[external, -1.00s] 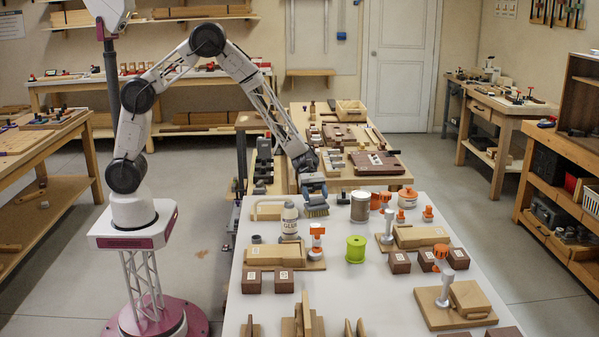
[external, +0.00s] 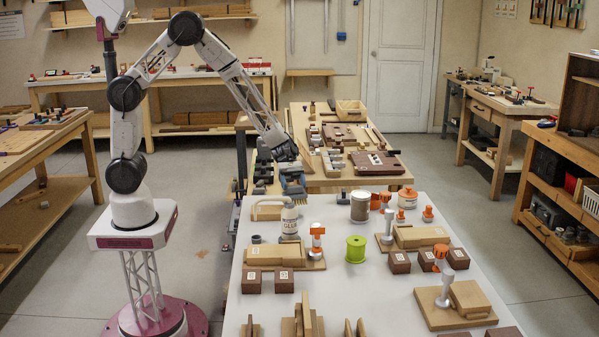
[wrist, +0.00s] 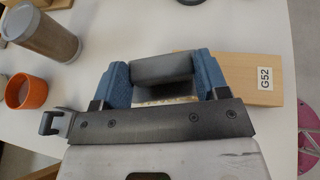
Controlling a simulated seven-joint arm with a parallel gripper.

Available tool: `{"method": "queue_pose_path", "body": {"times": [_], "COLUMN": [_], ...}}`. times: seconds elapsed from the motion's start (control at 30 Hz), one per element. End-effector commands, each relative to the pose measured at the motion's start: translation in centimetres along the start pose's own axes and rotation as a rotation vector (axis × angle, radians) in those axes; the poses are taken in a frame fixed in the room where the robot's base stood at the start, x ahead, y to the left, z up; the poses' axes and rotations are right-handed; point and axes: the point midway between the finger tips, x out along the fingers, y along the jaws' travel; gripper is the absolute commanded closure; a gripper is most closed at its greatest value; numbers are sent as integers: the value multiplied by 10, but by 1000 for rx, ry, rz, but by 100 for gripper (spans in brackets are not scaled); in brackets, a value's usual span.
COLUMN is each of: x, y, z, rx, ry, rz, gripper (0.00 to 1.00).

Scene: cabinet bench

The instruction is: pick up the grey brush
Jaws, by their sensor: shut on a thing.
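The grey brush (wrist: 163,68) is between the two blue fingers of my gripper (wrist: 165,80) in the wrist view, with a pale row of bristles showing along its lower edge. My gripper is shut on it.
A wooden block labelled G52 (wrist: 262,92) lies beneath in the wrist view. A grey-brown canister (external: 360,207) stands to the right, beside orange items. A green spool (external: 355,249) stands nearer.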

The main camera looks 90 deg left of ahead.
Motion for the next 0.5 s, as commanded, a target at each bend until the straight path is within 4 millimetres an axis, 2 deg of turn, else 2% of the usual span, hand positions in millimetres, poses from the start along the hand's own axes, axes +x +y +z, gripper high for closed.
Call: {"method": "queue_pose_path", "body": {"times": [0.2,0.5], "x": [-12,-23], "y": [-34,-62], "z": [-2,-4], "rx": [0,1], "ry": [0,-1], "rz": [0,1], "gripper": [59,59]}}
